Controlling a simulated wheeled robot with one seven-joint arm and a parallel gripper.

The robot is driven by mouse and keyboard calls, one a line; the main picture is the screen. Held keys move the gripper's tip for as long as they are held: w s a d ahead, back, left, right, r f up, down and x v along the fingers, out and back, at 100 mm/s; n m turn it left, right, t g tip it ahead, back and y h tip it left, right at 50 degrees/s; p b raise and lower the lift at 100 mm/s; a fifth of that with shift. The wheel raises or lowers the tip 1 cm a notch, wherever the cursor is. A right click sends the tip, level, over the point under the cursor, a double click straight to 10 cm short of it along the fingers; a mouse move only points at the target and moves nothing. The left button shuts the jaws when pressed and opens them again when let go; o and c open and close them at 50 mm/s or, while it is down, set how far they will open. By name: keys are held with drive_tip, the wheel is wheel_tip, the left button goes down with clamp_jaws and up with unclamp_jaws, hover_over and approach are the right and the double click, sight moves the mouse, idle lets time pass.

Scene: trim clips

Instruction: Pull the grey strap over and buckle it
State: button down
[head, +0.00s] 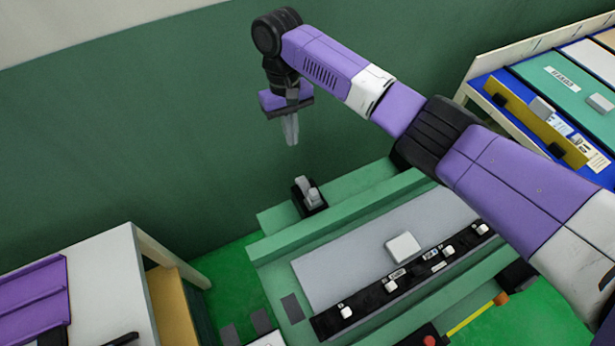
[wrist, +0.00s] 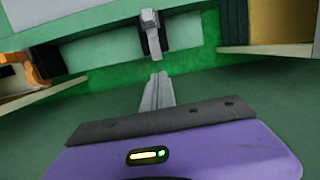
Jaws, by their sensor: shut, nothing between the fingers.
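My gripper (head: 291,132) is shut and empty, pointing down in the air in front of the green wall. Its closed fingers also show in the wrist view (wrist: 158,88). Below it and slightly right, a small black block with a light grey piece (head: 309,193) stands on the back ledge of the green bench. The grey piece also shows in the wrist view (wrist: 151,33), beyond the fingertips and apart from them. I cannot tell whether this piece is the strap or part of the buckle. No long loose strap is clearly visible.
The green bench (head: 275,222) holds a grey panel (head: 340,250) with a white block (head: 403,247) and a black rail with several white clips (head: 390,285). A white table (head: 110,265) stands left; a blue-topped table with a green board (head: 560,95) stands right.

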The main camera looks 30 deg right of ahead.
drive_tip(key=s, duration=0.2)
drive_tip(key=p, duration=0.1)
hover_over(303, 182)
drive_tip(key=shift+g, duration=0.4)
drive_tip(key=f, duration=0.8)
drive_tip(key=shift+w+f, duration=0.2)
drive_tip(key=shift+f, duration=0.2)
drive_tip(key=shift+s+f+p, duration=0.2)
drive_tip(key=shift+s+p, duration=0.1)
drive_tip(key=shift+s+r+p, duration=0.1)
drive_tip(key=shift+s+p, duration=0.4)
drive_tip(key=shift+s, duration=1.25)
drive_tip(key=shift+f, duration=0.2)
